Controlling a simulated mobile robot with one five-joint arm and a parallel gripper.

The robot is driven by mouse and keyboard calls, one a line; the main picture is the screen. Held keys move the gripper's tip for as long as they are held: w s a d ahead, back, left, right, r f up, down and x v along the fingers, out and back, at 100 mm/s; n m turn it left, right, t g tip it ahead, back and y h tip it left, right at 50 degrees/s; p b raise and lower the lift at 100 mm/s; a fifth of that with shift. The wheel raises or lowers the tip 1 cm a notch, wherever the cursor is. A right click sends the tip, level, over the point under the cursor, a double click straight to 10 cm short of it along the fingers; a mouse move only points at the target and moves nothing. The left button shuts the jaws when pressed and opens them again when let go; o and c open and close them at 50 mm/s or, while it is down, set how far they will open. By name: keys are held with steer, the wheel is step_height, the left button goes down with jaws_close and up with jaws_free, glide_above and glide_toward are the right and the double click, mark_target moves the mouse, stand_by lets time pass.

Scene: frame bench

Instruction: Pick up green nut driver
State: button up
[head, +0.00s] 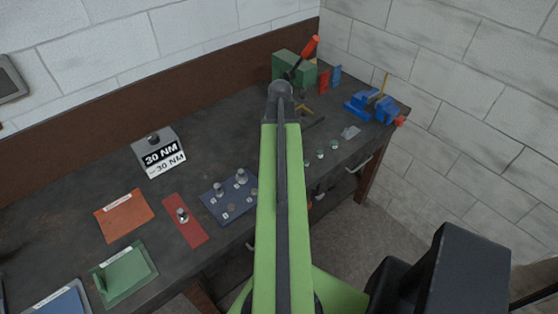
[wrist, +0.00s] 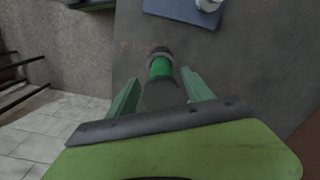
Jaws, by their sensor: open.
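My gripper (wrist: 160,77) is open in the wrist view, its two pale green fingers spread apart. Between the fingertips shows a dark, round-ended tool with a bright green band (wrist: 161,68), which looks like the green nut driver. It stands over the bench near its edge, with a clear gap to the right finger; contact with the left is not clear. Its lower dark part runs back toward the gripper's palm. In the head view my arm hides the gripper and this tool.
The bench (head: 110,185) carries a blue plate (head: 215,206) with metal sockets, a red mat (head: 189,232), a 30 NM sign (head: 160,150), a green block (head: 285,70) with a red-handled tool, and a blue vise (head: 365,104). Small green-topped pieces (head: 320,155) lie near the front edge.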

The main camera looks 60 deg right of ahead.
step_height(320, 180, down, 5)
steer(key=b, duration=0.5)
steer(key=shift+w+f, duration=0.1)
steer(key=shift+f, duration=0.1)
steer(key=shift+r, duration=0.25)
jaws_close()
